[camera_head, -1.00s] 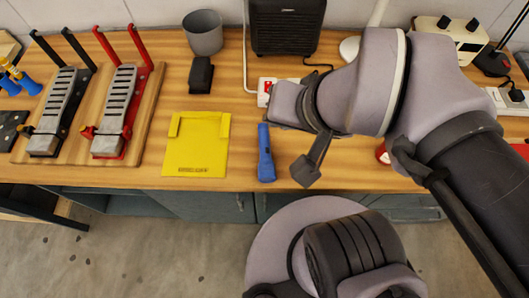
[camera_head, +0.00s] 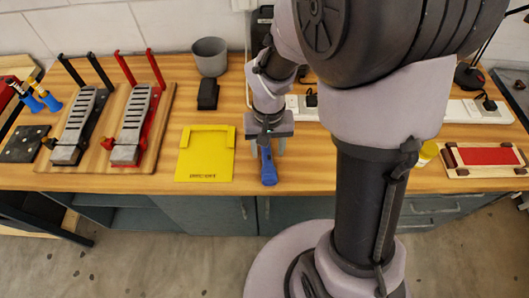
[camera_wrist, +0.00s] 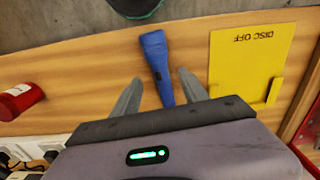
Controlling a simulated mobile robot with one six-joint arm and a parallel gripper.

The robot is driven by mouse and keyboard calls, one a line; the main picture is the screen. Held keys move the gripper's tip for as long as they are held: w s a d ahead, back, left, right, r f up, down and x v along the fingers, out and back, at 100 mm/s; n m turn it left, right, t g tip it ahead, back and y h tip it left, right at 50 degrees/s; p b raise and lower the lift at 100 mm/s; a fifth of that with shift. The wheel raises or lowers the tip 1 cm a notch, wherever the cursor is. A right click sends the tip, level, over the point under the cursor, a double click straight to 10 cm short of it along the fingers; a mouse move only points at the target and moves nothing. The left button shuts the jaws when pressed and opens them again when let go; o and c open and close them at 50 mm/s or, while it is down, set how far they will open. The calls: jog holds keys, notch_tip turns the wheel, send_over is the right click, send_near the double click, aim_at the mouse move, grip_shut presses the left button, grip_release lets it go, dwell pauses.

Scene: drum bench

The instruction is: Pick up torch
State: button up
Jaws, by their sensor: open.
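The torch (camera_head: 268,168) is blue and lies on the wooden bench near its front edge, just right of the yellow tray. In the wrist view the torch (camera_wrist: 156,60) lies with its wider head toward the bench edge and its narrower end between my fingers. My gripper (camera_head: 267,150) is above the torch's far end in the head view, partly hiding it. In the wrist view my gripper (camera_wrist: 158,88) has its two fingers apart, one on each side of the torch, with a gap on both sides. Whether the fingers are down at the torch's height is hard to tell.
The yellow tray (camera_head: 205,165) marked "DISC OFF" lies close beside the torch. Two lever devices on a wooden board (camera_head: 165,115) stand at left. A grey cup (camera_head: 210,58) and black block (camera_head: 208,94) are behind. A red cylinder (camera_wrist: 18,101) shows in the wrist view.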

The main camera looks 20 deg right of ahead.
aim_at(268, 159)
jog(key=f, duration=0.2)
jog(key=f+b, duration=0.1)
jog(key=f, duration=0.1)
jog(key=f+b, duration=0.1)
jog(key=f, duration=0.1)
jog(key=shift+w, duration=0.25)
jog(key=shift+s+r, duration=0.1)
jog(key=shift+r, duration=0.15)
jog(key=shift+c, duration=0.4)
grip_shut()
